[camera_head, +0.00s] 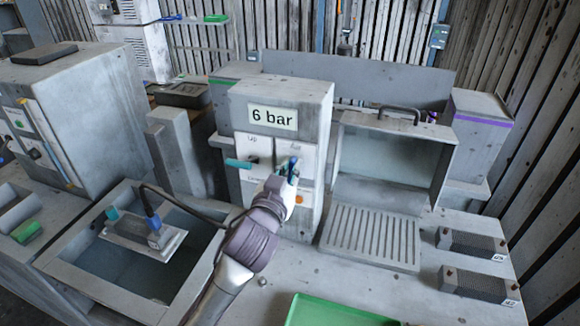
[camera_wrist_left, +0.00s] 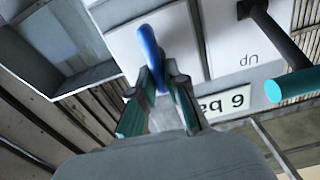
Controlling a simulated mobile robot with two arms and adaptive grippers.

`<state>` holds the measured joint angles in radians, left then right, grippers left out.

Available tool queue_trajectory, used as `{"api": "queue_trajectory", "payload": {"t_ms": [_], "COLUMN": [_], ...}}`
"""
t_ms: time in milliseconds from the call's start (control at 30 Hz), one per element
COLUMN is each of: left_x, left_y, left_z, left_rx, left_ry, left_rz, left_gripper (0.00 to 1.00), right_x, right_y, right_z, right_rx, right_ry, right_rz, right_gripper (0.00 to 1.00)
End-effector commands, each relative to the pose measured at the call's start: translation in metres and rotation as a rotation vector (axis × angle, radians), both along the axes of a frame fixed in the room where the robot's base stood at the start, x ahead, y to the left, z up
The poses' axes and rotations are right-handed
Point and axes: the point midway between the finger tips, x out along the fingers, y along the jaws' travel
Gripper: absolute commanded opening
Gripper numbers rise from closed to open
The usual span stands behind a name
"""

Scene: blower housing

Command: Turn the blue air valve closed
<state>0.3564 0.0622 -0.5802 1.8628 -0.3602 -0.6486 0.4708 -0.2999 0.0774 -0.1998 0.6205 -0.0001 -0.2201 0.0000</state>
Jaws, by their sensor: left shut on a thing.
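The blue air valve handle (camera_wrist_left: 149,50) stands out from a white panel in the left wrist view, between my gripper's fingers. My left gripper (camera_wrist_left: 160,88) is shut on it. In the head view my left gripper (camera_head: 288,168) reaches the panel on the grey column marked "6 bar" (camera_head: 273,118) and hides most of the valve. A teal handle (camera_head: 240,163) sticks out on the left of the same column; it also shows in the left wrist view (camera_wrist_left: 287,87). My right gripper is not in view.
A tank (camera_head: 62,262) at the left holds a block with a cable. Right of the column are a booth with a handle (camera_head: 400,112) and a slotted grate (camera_head: 372,236). A green tray (camera_head: 335,312) lies in front. Two grey blocks (camera_head: 472,243) (camera_head: 478,284) sit at the right.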

Motion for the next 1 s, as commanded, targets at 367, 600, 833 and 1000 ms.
{"api": "queue_trajectory", "payload": {"t_ms": [367,600,833,1000], "left_x": [-0.001,-0.003,-0.003,-0.004], "left_y": [-0.005,-0.008,-0.01,-0.013], "left_z": [0.001,-0.001,-0.004,-0.006], "left_rx": [0.282,0.5,0.71,0.864], "left_ry": [-0.09,-0.162,-0.23,-0.28], "left_rz": [0.0,0.0,0.0,-0.001], "left_gripper": [0.0,0.0,0.0,0.0], "right_x": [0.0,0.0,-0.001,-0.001], "right_y": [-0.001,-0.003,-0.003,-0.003], "right_z": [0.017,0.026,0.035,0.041], "right_rx": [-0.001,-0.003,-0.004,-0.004], "right_ry": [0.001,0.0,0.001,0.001], "right_rz": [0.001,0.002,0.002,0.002], "right_gripper": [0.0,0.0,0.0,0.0]}}
